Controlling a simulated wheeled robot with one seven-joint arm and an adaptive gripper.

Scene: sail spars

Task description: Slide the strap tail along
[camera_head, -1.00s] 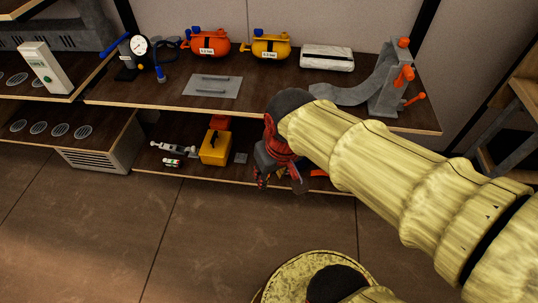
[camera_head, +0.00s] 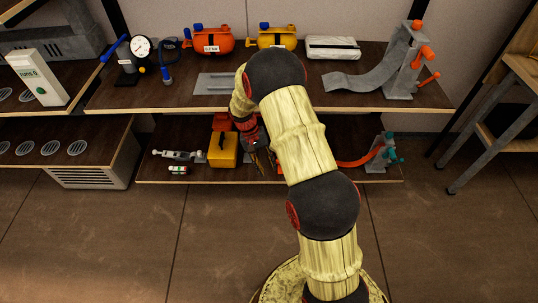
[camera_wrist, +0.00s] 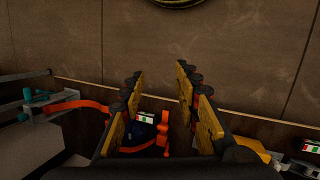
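Two straps show. An orange strap (camera_head: 358,161) runs to a teal-handled grey clamp (camera_head: 384,152) at the right of the lower shelf. A wide grey strap (camera_head: 365,80) curves up to a grey stand with orange knobs (camera_head: 402,66) on the upper shelf. I cannot tell which is meant. My gripper (camera_head: 261,163) is over the lower shelf, left of the orange strap and partly hidden by my arm. In the wrist view my gripper (camera_wrist: 160,72) has its fingers apart. The orange strap (camera_wrist: 78,105) lies left of them, apart. A dark blue and orange item (camera_wrist: 148,128) shows between the fingers, not clearly held.
A yellow box (camera_head: 222,149) stands close left of my gripper. The upper shelf edge (camera_head: 180,108) overhangs the lower shelf. Orange (camera_head: 212,40) and yellow (camera_head: 275,37) tanks and a white package (camera_head: 333,47) stand above. The floor (camera_head: 110,240) in front is clear.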

